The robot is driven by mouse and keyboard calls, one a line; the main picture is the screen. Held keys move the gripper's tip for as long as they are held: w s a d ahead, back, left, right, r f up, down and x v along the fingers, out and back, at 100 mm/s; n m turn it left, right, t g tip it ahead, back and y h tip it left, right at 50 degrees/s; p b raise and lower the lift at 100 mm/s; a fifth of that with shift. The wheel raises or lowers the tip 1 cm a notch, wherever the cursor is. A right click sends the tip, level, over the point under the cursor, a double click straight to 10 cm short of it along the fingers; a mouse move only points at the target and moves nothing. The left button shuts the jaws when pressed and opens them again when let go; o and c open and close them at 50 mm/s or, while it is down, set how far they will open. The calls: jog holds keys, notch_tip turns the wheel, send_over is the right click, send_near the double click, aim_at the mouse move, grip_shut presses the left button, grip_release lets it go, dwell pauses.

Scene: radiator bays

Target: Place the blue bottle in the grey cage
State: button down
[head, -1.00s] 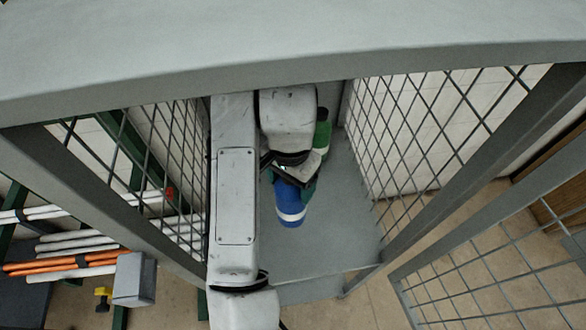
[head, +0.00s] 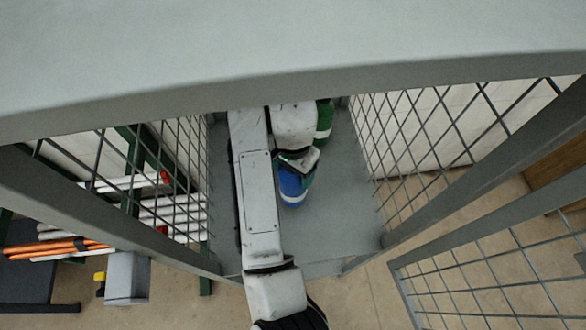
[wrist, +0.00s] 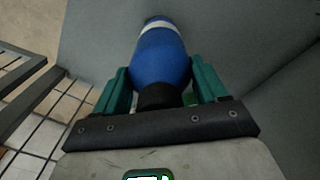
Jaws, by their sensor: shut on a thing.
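The blue bottle (head: 292,188) has a white band and is inside the grey cage (head: 345,232), over its floor panel. My gripper (head: 298,172) is in the cage too, with its fingers at the bottle. In the wrist view the green fingers of my gripper (wrist: 163,88) are shut on either side of the blue bottle (wrist: 158,55), near its dark neck end. The bottle's white band points away from the gripper. Whether the bottle's base touches the cage floor I cannot tell.
A green bottle (head: 324,118) with a pale band stands further back in the cage, close to my arm. Mesh walls (head: 415,140) flank both sides, and an open mesh door (head: 490,270) is at right. White and orange tubes (head: 60,247) lie outside at left.

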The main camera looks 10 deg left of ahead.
jog(key=shift+f, duration=0.7)
jog(key=shift+c, duration=0.3)
grip_release()
notch_tip(320, 180, up, 10)
jog(key=shift+s+a+r, duration=0.1)
jog(key=shift+r, duration=1.05)
